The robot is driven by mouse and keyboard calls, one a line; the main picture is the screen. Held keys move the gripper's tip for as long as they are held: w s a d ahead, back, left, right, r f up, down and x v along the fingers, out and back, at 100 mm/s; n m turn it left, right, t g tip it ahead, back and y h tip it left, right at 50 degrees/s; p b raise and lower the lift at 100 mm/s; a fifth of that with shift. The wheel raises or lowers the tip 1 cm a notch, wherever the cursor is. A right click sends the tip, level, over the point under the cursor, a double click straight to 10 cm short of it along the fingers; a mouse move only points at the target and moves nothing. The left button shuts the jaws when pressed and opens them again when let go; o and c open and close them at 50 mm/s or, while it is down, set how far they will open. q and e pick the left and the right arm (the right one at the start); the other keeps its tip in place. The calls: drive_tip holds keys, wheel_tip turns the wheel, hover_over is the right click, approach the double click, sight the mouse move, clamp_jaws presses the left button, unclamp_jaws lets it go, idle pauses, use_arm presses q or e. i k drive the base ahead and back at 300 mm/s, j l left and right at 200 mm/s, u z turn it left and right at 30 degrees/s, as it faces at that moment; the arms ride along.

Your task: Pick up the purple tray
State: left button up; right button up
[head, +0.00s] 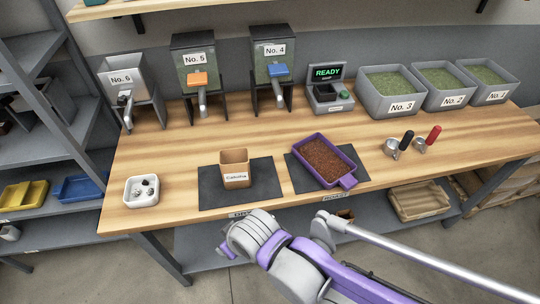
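The purple tray (348,182) lies flat on the right dark mat (298,178) near the front edge of the wooden table. It is filled with reddish-brown granules (322,158). A short tab sticks out at its near right corner. The tray is fully visible and nothing touches it from above. Purple and grey links of my arm cross the lower middle of the head view, in front of the table. No fingertips of either gripper can be made out.
A tan box (235,181) stands on the left mat (212,196). A white dish (142,203) is further left. Scoops with black (407,139) and red (434,131) handles lie right of the tray. Dispensers, a READY display (327,73) and grey bins (389,106) line the back.

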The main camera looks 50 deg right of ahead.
sight(330, 166)
drive_tip(key=l+z, duration=0.1)
drive_tip(key=z, duration=2.15)
